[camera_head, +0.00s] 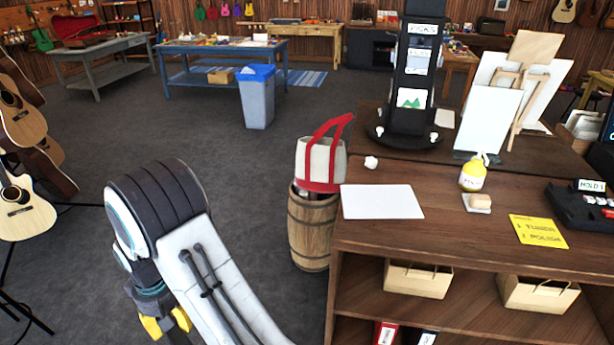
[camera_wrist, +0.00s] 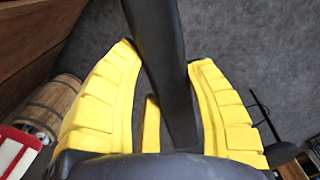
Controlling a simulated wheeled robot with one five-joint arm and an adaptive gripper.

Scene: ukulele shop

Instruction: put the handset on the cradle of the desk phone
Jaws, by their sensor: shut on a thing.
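My gripper (camera_wrist: 163,62) has yellow fingers that close from both sides on a long black bar, the handset (camera_wrist: 158,30), in the wrist view. The handset runs from the top of that view down between the fingers, and its ends are not clearly seen. In the head view my gripper (camera_head: 165,325) hangs low at the bottom left, over the floor, left of the barrel and well away from the counter. The black desk phone (camera_head: 578,208) sits on the counter at the right edge, partly cut off. I cannot make out its cradle clearly.
A wooden barrel (camera_head: 312,232) with a red and white bag (camera_head: 321,163) stands beside the counter (camera_head: 455,235). A white sheet (camera_head: 381,202), yellow bottle (camera_head: 473,175), yellow note (camera_head: 538,231) and black display stand (camera_head: 408,95) are on the counter. Guitars (camera_head: 24,208) stand at left.

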